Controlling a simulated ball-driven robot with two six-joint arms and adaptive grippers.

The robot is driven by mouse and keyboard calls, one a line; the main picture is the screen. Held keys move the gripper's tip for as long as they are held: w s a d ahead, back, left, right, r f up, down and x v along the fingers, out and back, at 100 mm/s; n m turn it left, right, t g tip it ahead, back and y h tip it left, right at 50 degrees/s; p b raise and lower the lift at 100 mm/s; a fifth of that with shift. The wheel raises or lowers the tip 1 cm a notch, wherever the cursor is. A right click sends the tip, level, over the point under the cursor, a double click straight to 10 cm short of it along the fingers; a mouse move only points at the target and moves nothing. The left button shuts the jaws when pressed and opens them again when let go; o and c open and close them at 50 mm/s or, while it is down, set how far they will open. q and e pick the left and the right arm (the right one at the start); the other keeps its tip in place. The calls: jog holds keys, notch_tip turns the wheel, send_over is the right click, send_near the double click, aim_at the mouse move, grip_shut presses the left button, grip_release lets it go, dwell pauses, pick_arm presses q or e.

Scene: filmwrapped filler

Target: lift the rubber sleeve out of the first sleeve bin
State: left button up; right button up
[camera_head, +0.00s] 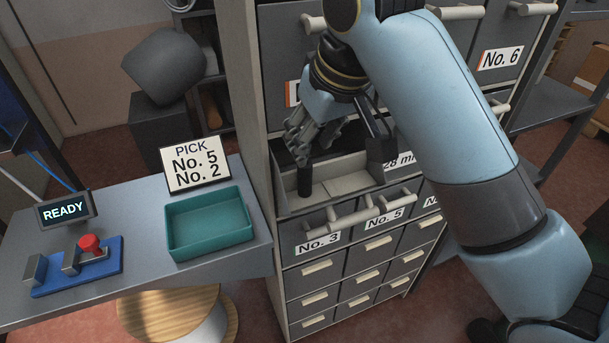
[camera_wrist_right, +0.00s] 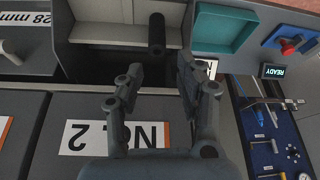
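The rubber sleeve is a short black cylinder (camera_head: 304,184) in the left compartment of the pulled-out grey bin drawer (camera_head: 352,183); it seems to stand upright. It also shows in the right wrist view (camera_wrist_right: 157,34), just beyond the fingertips and roughly in line with the gap between them. My right gripper (camera_head: 302,148) hangs over the drawer, just above the sleeve. In the right wrist view its fingers (camera_wrist_right: 160,72) are apart with nothing between them. My left gripper is not in view.
Closed drawers (camera_head: 340,273) lie below; a drawer labelled No. 2 (camera_wrist_right: 116,135) is close to my gripper.

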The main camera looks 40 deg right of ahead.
aim_at(304, 174)
jog(key=p+x, duration=0.1)
jog(key=x, duration=0.6)
jog(key=shift+w+d+f, duration=0.2)
jog(key=shift+w+f, duration=0.05)
jog(key=shift+w, duration=0.05)
grip_shut()
